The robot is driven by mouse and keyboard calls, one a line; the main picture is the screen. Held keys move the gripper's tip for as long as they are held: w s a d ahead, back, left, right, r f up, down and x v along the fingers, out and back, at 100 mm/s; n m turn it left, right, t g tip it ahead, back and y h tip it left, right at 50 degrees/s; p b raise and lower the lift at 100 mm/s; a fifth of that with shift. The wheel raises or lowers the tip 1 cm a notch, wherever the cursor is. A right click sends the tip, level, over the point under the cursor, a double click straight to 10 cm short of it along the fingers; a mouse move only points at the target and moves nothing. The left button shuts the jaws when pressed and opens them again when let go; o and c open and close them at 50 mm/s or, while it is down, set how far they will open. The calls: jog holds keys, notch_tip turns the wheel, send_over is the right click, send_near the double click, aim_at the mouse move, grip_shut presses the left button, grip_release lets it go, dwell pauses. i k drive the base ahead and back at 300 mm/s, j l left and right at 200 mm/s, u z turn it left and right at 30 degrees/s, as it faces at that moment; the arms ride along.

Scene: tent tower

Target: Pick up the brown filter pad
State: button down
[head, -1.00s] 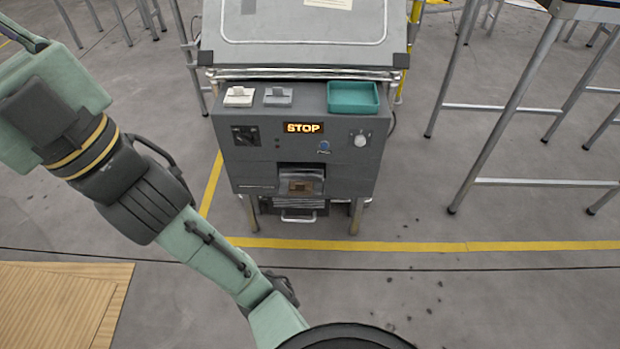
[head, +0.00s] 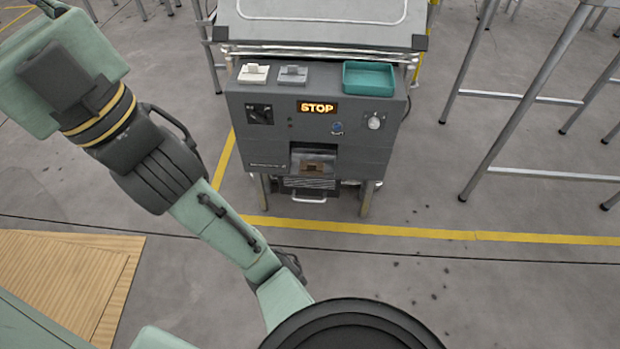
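A small brown item, which looks like the brown filter pad (head: 312,166), sits in the open slot low on the front of the grey machine (head: 270,148). It is small in the picture and its edges are hard to tell. My arm comes in from the left and folds down toward the bottom middle. My gripper does not show in the head view, so what it holds cannot be seen.
A white block, a grey block (head: 293,74) and a teal tray (head: 369,79) are on the machine's top ledge. An orange STOP sign (head: 317,107) is lit. Metal-legged tables stand right; a wooden surface (head: 70,280) is lower left. Yellow tape (head: 400,232) crosses open floor before the machine.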

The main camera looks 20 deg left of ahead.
aim_at(306, 168)
jog(key=l+u, duration=0.15)
jog(key=u, duration=0.15)
jog(key=i+l+u, duration=0.15)
jog(key=u, duration=0.15)
jog(key=i+l+u, duration=0.2)
jog(key=l, duration=0.4)
jog(key=l+u, duration=0.25)
jog(key=l, duration=0.4)
jog(key=l+u, duration=0.15)
jog(key=l, duration=2.15)
jog(key=i+j, duration=0.15)
jog(key=j, duration=0.25)
jog(key=i+j, duration=0.1)
jog(key=j, duration=0.3)
jog(key=i+j, duration=0.15)
jog(key=j, duration=0.25)
jog(key=i+j, duration=0.1)
jog(key=j, duration=0.3)
